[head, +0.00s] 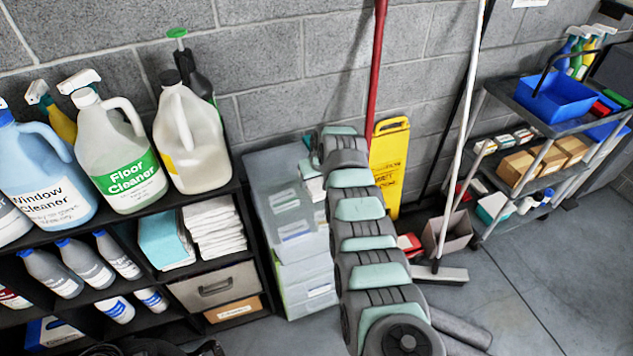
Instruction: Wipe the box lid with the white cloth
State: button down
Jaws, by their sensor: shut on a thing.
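My arm reaches up across the middle of the picture and bends down at the lid's right side. My gripper (311,168) is at its end, mostly hidden by the wrist. It is shut on a white cloth (313,187), partly visible at the right edge of the lid. Whether the cloth lies flat on the lid is unclear. More folded white cloths (216,228) lie stacked on the shelf.
The black shelf (240,223) at left holds large jugs, including a floor cleaner jug (120,150). A yellow floor sign (388,165) and a red pole (375,70) stand behind my arm. A broom (440,274) and a loaded cart (570,118) are at right. Lower right floor is clear.

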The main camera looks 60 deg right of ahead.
jog(key=shift+s+d+r, duration=0.1)
jog(key=shift+s+r, duration=0.15)
jog(key=shift+r, duration=0.25)
jog(key=shift+r+p, duration=0.25)
jog(key=shift+p, duration=0.15)
jog(key=shift+r+p, duration=1)
jog(key=shift+r, duration=1.1)
